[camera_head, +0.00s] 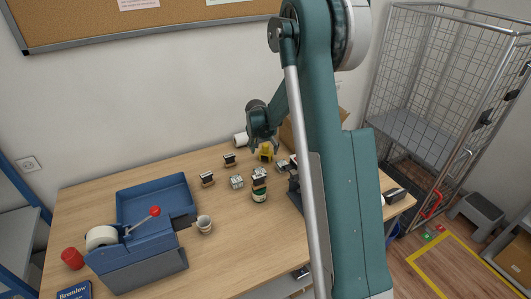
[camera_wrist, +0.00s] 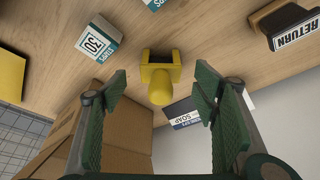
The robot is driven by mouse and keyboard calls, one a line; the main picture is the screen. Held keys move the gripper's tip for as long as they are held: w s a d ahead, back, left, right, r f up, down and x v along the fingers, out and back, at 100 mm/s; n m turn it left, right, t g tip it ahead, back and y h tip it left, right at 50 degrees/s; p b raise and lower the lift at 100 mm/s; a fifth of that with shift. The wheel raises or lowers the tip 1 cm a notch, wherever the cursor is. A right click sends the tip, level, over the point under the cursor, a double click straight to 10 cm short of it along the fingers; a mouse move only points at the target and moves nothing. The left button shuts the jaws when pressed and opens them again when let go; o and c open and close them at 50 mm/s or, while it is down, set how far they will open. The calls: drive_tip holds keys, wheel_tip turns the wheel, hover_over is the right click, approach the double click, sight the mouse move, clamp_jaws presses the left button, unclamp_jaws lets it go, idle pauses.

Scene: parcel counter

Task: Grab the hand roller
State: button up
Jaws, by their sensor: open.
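A small yellow tool with a forked end and a rounded knob, which looks like the hand roller (camera_wrist: 160,78), is on the wooden counter. In the wrist view it sits near the middle, between and beyond my fingertips. In the head view the yellow tool (camera_head: 265,155) is near the back of the counter, just under my gripper (camera_head: 265,147). My gripper (camera_wrist: 162,92) is open and empty, with one green-padded finger on each side of the tool. I cannot tell how far above the tool the fingertips are.
Around it are a small labelled box (camera_wrist: 98,38), a RETURN stamp (camera_wrist: 286,22), a soap box (camera_wrist: 183,114) and a cardboard box (camera_wrist: 110,140). The counter's front middle is clear.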

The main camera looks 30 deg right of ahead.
sight(265, 153)
drive_tip(key=shift+f, duration=0.15)
drive_tip(key=shift+x, duration=2.6)
drive_tip(key=shift+w, duration=0.2)
drive_tip(key=shift+c, duration=0.3)
drive_tip(key=c, duration=1)
